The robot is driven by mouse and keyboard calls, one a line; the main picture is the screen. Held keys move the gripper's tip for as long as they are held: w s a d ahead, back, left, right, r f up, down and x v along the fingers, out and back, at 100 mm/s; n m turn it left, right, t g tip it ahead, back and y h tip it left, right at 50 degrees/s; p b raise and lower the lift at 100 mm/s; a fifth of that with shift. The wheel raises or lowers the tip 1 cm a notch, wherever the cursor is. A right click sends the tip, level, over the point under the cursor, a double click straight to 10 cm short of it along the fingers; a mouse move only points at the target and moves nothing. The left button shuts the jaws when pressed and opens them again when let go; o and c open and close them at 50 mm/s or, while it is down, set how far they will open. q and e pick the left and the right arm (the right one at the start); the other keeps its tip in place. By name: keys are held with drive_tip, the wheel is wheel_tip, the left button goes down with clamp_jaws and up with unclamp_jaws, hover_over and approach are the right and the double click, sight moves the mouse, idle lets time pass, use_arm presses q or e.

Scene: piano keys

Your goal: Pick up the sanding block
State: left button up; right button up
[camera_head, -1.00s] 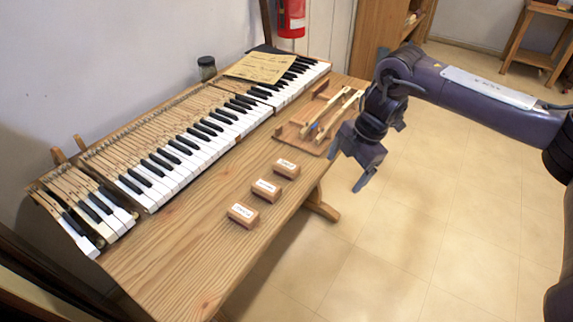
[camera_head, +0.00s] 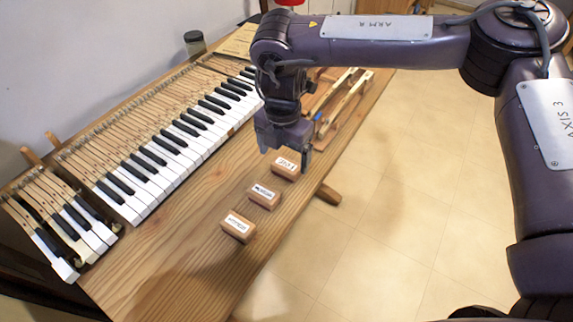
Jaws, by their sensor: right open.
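Three small wooden blocks with white labels stand in a row along the table's right edge. The far block (camera_head: 286,168) is nearest my gripper, the middle block (camera_head: 264,196) is closer to me, and the near block (camera_head: 238,227) is closest. The labels are too small to read, so I cannot tell which is the sanding block. My right gripper (camera_head: 284,155) points down, open and empty, at the far block. Its fingers show on either side of the block's far end; I cannot tell the height gap. My left gripper is out of view.
The wooden table (camera_head: 180,262) carries a long piano keyboard (camera_head: 165,150) and a short key section (camera_head: 65,225) on the left. A wooden rack (camera_head: 338,105) stands behind my gripper. A jar (camera_head: 194,43) and paper (camera_head: 238,42) are at the back. The table's near part is clear.

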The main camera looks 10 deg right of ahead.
sight(286, 164)
drive_tip(key=f, duration=0.4)
drive_tip(key=shift+w+d+f, duration=0.25)
drive_tip(key=shift+d+f, duration=0.1)
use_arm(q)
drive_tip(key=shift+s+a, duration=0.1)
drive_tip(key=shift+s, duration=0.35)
use_arm(e)
drive_tip(key=shift+c, duration=0.2)
drive_tip(key=c, duration=1)
